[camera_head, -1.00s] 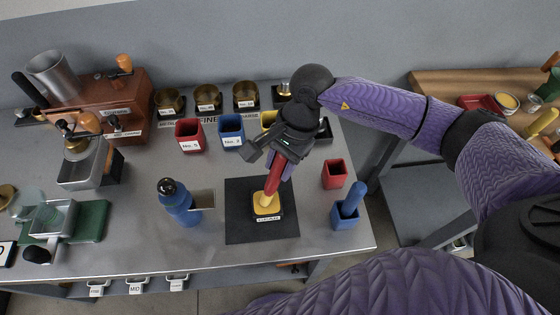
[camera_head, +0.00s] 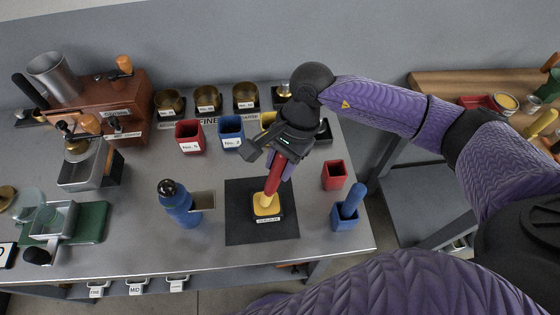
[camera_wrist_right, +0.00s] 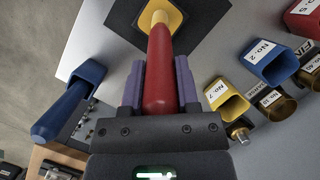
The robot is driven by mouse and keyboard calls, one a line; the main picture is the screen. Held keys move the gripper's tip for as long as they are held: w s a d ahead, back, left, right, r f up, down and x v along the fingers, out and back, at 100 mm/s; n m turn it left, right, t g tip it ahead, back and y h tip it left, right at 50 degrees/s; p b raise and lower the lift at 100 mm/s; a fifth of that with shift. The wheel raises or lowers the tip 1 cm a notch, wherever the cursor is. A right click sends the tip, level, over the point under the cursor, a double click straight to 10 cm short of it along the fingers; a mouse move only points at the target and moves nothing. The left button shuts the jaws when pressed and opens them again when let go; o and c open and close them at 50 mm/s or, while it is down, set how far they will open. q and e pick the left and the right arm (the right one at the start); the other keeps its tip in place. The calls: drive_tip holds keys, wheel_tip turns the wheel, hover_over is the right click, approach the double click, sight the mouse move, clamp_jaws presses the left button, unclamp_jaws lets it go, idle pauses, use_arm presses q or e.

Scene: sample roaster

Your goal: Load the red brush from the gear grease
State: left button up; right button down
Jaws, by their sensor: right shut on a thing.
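The red brush (camera_head: 273,178) is upright, slightly tilted, with its lower end in the yellow gear grease pot (camera_head: 266,206). The pot stands on a black mat (camera_head: 245,226) and has a small label on its front. My right gripper (camera_head: 282,160) is shut on the red brush handle above the pot. In the right wrist view the red brush (camera_wrist_right: 159,70) lies between the purple fingers and its far end meets the yellow pot (camera_wrist_right: 161,17). The brush's tip is hidden in the pot. My left gripper is not in view.
A blue bottle (camera_head: 179,201) stands left of the mat. A red cup (camera_head: 334,175) and a blue cup (camera_head: 343,217) holding a blue brush (camera_head: 353,198) stand to the right. Numbered cups (camera_head: 190,136) and brass pots (camera_head: 207,98) line the back.

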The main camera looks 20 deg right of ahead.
wheel_tip(320, 180, up, 6)
drive_tip(key=p, duration=0.3)
drive_tip(key=shift+r+p, duration=0.25)
drive_tip(key=shift+p, duration=0.05)
drive_tip(key=shift+f, duration=0.1)
